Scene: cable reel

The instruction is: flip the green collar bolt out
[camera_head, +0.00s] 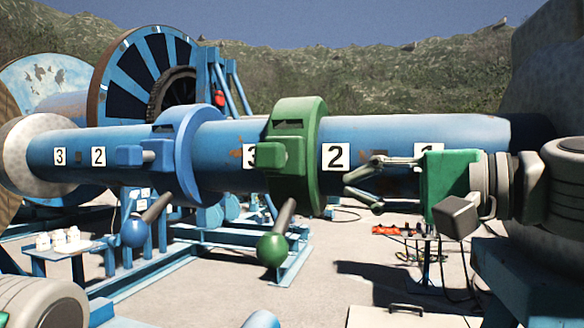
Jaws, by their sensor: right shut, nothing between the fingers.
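The green collar (312,160) sits around the blue shaft (222,150) in the middle of the view. A small green block, seemingly its bolt (271,153), sits close against the collar's left face. A grey handle with a green ball knob (272,250) hangs down from the collar, tilted to the left. My right gripper (347,185) comes in from the right, in front of the shaft, near the white "2" plate. It is shut and empty, pointing left, with its tips right of the collar and apparently apart from it. My left gripper is not in view.
A blue collar (182,150) with its own blue block and blue ball knob (134,231) is farther left on the shaft. A small table with white containers (62,241) stands at left. A tool stand (424,236) is below my right gripper. A large reel (150,65) stands behind.

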